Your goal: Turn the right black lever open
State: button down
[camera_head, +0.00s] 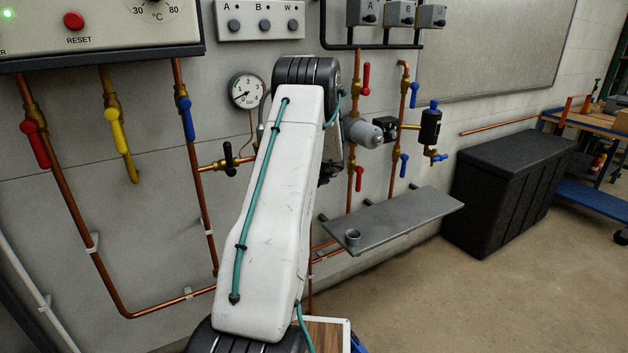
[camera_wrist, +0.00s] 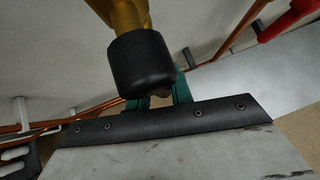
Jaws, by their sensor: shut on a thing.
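In the wrist view, a thick black cylindrical piece (camera_wrist: 143,65), seemingly part of the right black lever, hangs below a brass valve body (camera_wrist: 125,14). The teal finger pads of my gripper (camera_wrist: 162,98) are close together right behind and below it, shut on the lever. The contact itself is mostly hidden by the black piece. In the head view, my white arm covers the right black lever and my gripper. Another black lever (camera_head: 228,159) stands upright on a brass valve to the left of my arm.
A gauge (camera_head: 246,90) is beside my arm. A black chest (camera_head: 505,185) stands beyond; the floor at lower right is clear.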

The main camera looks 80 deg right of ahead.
jog(key=c, duration=1.3)
grip_release()
jog(key=shift+o, duration=0.2)
jog(key=v, duration=0.7)
jog(key=shift+a+r, duration=0.2)
jog(key=shift+a, duration=0.05)
